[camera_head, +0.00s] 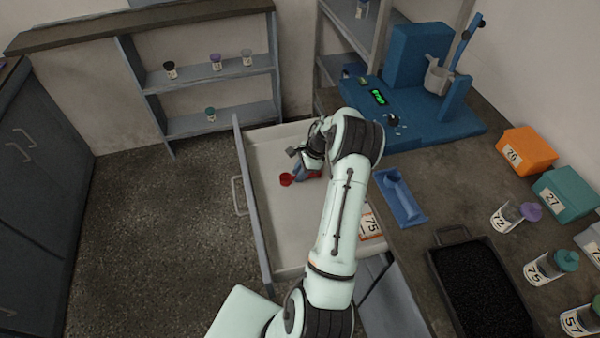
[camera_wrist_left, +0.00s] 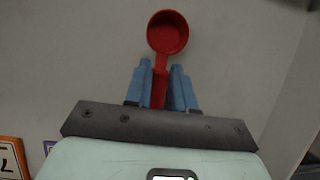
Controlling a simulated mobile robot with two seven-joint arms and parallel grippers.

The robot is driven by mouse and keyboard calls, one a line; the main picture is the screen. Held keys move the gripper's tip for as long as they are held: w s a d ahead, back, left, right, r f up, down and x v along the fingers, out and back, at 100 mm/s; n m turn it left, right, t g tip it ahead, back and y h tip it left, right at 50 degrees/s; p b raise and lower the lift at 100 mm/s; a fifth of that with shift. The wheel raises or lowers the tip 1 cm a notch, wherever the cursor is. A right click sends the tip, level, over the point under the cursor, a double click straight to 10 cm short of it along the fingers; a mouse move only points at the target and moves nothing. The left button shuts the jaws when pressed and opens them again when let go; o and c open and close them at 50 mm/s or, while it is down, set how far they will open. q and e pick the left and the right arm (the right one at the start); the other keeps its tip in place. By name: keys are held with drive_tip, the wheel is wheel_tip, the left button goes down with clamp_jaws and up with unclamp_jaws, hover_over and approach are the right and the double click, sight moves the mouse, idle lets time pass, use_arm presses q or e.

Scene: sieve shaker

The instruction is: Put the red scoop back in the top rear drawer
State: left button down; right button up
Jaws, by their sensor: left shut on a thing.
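The red scoop (camera_head: 287,179) shows in the head view over the open drawer (camera_head: 262,220). In the left wrist view the red scoop (camera_wrist_left: 168,32) has its round cup pointing away and its handle between the blue fingers. My left gripper (camera_wrist_left: 163,85) is shut on the scoop's handle. In the head view my left gripper (camera_head: 300,170) is over the drawer's inside, partly hidden by my arm. I cannot tell whether the scoop touches the drawer floor. My right gripper is not in view.
An orange-framed card marked 75 (camera_head: 371,222) lies at the drawer's right side. The counter holds a blue machine (camera_head: 415,95), a blue tray (camera_head: 402,198), a dark pan of black grains (camera_head: 437,262), and several jars and bins. A shelf (camera_head: 220,123) stands behind.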

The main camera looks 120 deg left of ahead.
use_arm(q)
drive_tip(key=c, duration=1)
unclamp_jaws()
drive_tip(key=shift+o, duration=0.2)
drive_tip(key=p+v, duration=0.2)
drive_tip(key=v, duration=1)
